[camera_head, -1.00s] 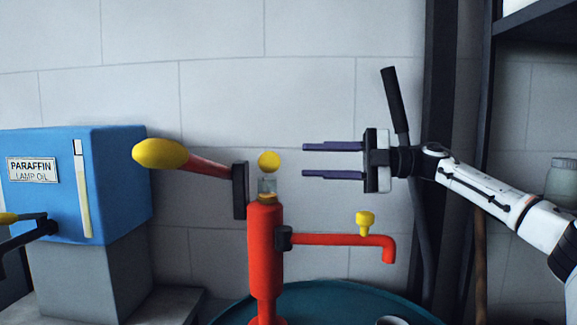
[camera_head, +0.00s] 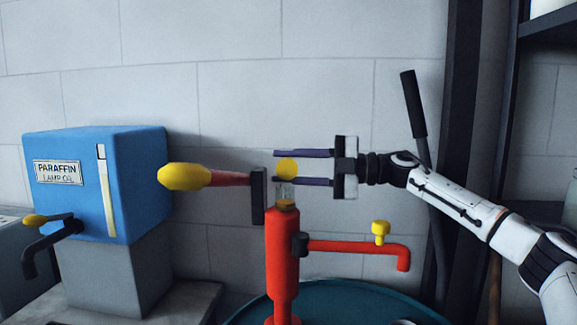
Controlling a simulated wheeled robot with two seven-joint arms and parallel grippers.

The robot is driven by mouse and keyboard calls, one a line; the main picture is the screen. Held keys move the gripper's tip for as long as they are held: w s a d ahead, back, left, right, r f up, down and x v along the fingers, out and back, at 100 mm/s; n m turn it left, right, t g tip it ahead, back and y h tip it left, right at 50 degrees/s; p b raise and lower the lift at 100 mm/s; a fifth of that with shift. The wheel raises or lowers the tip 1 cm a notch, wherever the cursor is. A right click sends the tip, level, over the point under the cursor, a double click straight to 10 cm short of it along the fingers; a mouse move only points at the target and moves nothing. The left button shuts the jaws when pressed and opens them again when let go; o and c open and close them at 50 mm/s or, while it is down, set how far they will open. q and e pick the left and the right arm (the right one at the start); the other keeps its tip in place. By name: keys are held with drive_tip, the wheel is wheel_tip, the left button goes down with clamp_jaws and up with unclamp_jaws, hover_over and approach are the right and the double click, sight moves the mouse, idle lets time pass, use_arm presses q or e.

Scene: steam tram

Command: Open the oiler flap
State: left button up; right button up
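A red upright pump body (camera_head: 283,245) carries a small clear glass oiler cup (camera_head: 285,192) on its top. A round yellow piece (camera_head: 287,168), which looks like the oiler flap, sits above the glass. My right gripper (camera_head: 303,167) reaches in from the right with its two dark purple fingers spread, one above the other. In the picture the yellow piece lies between the fingertips, the upper finger above it and the lower finger about at its bottom edge. I cannot tell whether they touch, or the exact depth. My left gripper is not in view.
A red lever with a yellow grip (camera_head: 185,177) and dark bracket (camera_head: 258,195) stands left of the oiler. A red spout (camera_head: 355,247) with a yellow knob (camera_head: 381,230) extends right, over a teal drum (camera_head: 330,295). A blue paraffin tank (camera_head: 130,180) stands left. A black handle (camera_head: 413,105) rises behind my arm.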

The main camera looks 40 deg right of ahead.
clamp_jaws()
drive_tip(key=n, duration=0.2)
drive_tip(key=n+b, duration=0.1)
drive_tip(key=shift+s+a+r, duration=0.25)
drive_tip(key=shift+a, duration=0.05)
drive_tip(key=shift+a+r+n, duration=0.1)
drive_tip(key=shift+r+n, duration=0.1)
drive_tip(key=shift+n, duration=0.5)
drive_tip(key=shift+s, duration=0.1)
